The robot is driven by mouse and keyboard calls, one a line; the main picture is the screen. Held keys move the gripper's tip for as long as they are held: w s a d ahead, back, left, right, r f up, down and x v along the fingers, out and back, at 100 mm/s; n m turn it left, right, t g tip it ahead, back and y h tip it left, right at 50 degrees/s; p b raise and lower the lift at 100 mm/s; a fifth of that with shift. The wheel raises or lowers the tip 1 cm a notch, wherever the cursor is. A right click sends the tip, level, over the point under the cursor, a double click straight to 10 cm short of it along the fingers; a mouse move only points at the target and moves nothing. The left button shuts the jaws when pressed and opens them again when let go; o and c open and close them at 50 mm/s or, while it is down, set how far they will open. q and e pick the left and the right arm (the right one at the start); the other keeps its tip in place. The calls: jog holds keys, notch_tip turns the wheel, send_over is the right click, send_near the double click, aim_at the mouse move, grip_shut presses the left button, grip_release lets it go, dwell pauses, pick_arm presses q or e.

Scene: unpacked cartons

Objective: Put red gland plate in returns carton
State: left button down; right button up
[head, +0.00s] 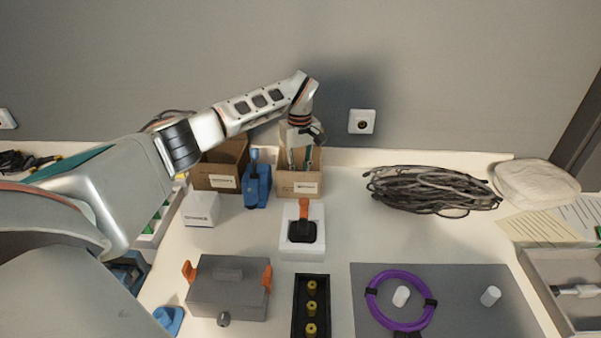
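Two brown cartons stand at the back of the table, a left carton (219,172) and a right carton (298,184). Each has a white label too small to read, so I cannot tell which is for returns. My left gripper (300,161) points down into the mouth of the right carton. Its fingertips are partly hidden by the carton's front wall, and I cannot tell whether they are open or hold anything. I cannot make out a red gland plate; it may be hidden in the carton or behind the gripper. My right gripper is out of view.
A blue tool (257,185) stands between the cartons. A white tray (303,245) holds a black, orange-handled item. In front are a grey box (230,290) and a black tray (311,283) with yellow pieces. A cable coil (430,191) and grey mat (480,310) lie right.

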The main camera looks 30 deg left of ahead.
pick_arm(q)
jog(key=shift+r, duration=0.15)
jog(key=c, duration=1.9)
grip_release()
jog(key=shift+r+p, duration=1)
jog(key=shift+r, duration=5)
